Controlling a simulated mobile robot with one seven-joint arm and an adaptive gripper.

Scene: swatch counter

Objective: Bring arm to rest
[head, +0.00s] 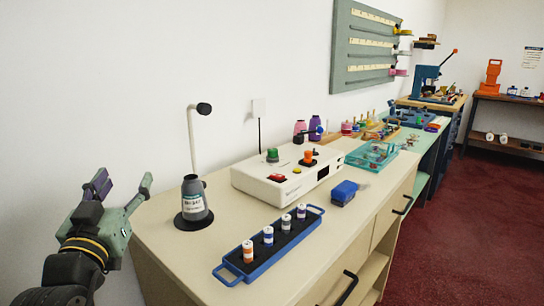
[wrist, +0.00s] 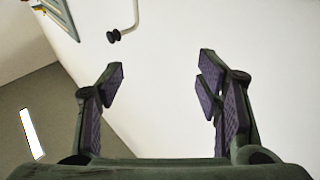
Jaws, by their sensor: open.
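My gripper (head: 122,190) is at the left of the head view, raised beside the left end of the counter (head: 160,243) and pointing up. Its jaws are apart and nothing is between them. The gripper touches nothing that I can see.
A blue tray (head: 285,250) holds several small spools. A white machine (head: 275,183) sits behind it. The counter's front left is bare.

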